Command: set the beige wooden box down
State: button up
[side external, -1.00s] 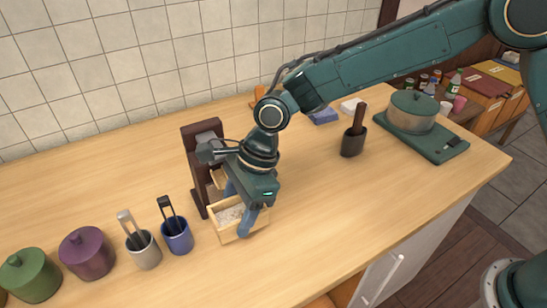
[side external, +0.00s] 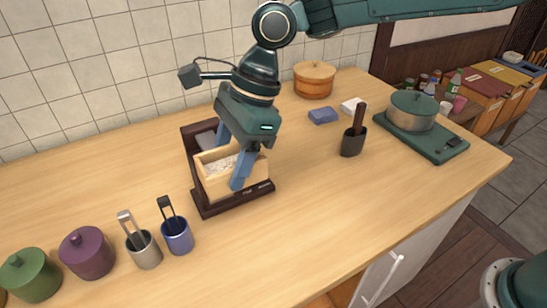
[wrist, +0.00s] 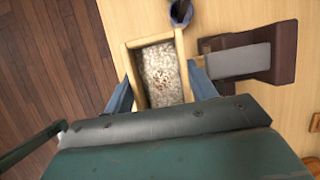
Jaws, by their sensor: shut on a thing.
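The beige wooden box (side external: 214,187) is open-topped and holds pale grainy stuff. It also shows in the wrist view (wrist: 131,70). My gripper (side external: 230,165) is shut on the box, with one blue finger on the near side; the other is partly hidden. In the wrist view, the fingers (wrist: 162,92) flank the box. The box looks roughly level and raised, in front of the dark brown stand (side external: 205,209) in the side view. The exact gap beneath it cannot be told.
A blue cup (side external: 178,237), a grey cup (side external: 145,253), a purple pot (side external: 87,253) and a green pot (side external: 30,275) stand at left. A dark utensil holder (side external: 351,146) and a pot on a green stove (side external: 411,115) are at right. The front middle counter (side external: 300,215) is clear.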

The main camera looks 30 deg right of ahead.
dwell(0.5)
jog(key=shift+s+d+f+n+g, duration=0.15)
jog(key=shift+s+d+n+g, duration=0.4)
jog(key=shift+n, duration=0.45)
jog(key=s+d+n+g+h, duration=0.1)
jog(key=s+d+n+h, duration=0.1)
jog(key=d+n, duration=0.4)
jog(key=s+d+n+g+h, duration=0.2)
jog(key=s+d+n, duration=0.2)
jog(key=n, duration=0.6)
jog(key=shift+s+d+r, duration=0.25)
jog(key=shift+d+r, duration=0.05)
jog(key=shift+d, duration=0.9)
jog(key=shift+f+g, duration=0.15)
jog(key=shift+g, duration=0.1)
jog(key=shift+f, duration=9.9)
jog(key=shift+f, duration=0.1)
